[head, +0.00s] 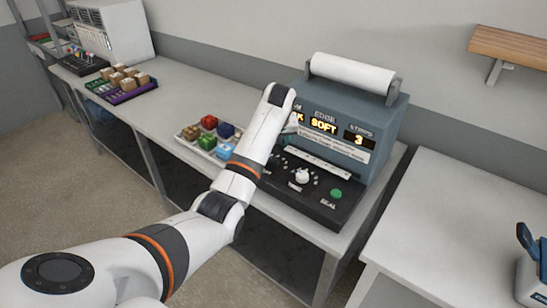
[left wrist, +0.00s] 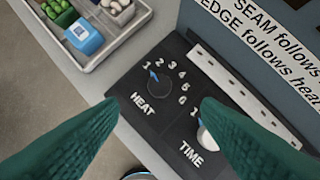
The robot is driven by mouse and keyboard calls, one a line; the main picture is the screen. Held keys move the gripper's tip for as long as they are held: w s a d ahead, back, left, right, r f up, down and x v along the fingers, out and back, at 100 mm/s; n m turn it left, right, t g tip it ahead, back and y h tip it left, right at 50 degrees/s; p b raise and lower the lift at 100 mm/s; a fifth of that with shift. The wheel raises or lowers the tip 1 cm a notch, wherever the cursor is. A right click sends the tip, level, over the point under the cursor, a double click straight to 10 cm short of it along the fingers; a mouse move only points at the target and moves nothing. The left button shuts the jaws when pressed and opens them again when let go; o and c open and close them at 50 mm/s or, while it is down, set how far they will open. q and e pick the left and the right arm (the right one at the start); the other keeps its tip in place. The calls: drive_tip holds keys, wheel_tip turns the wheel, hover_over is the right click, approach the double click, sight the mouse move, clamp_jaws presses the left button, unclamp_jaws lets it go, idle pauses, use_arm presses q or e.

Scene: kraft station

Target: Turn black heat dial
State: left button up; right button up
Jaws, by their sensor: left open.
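The black heat dial (left wrist: 160,88) sits on the dark panel above the word HEAT in the left wrist view. Its blue pointer is turned to the upper left, toward the number 1. Numbers 1 to 6 curve around its far and right sides. My left gripper (left wrist: 160,101) is open, with its green fingers on either side of the dial in the picture; no contact shows. In the head view my left arm reaches over the blue-grey sealing machine (head: 385,118) and hides the heat dial. My right gripper is not in view.
A white time knob (left wrist: 207,138) stands close beside the right finger; it also shows in the head view (head: 302,176). A green seal button (head: 336,193) is further right. A tray (head: 187,136) of colored blocks lies left of the machine. The display reads EDGE SOFT and STRIPS 3.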

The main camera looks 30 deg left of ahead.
sight(273, 159)
use_arm(q)
drive_tip(key=x, duration=1.1)
drive_tip(key=shift+f, duration=0.1)
drive_tip(key=shift+c, duration=0.6)
drive_tip(key=shift+p, duration=0.3)
drive_tip(key=c, duration=0.9)
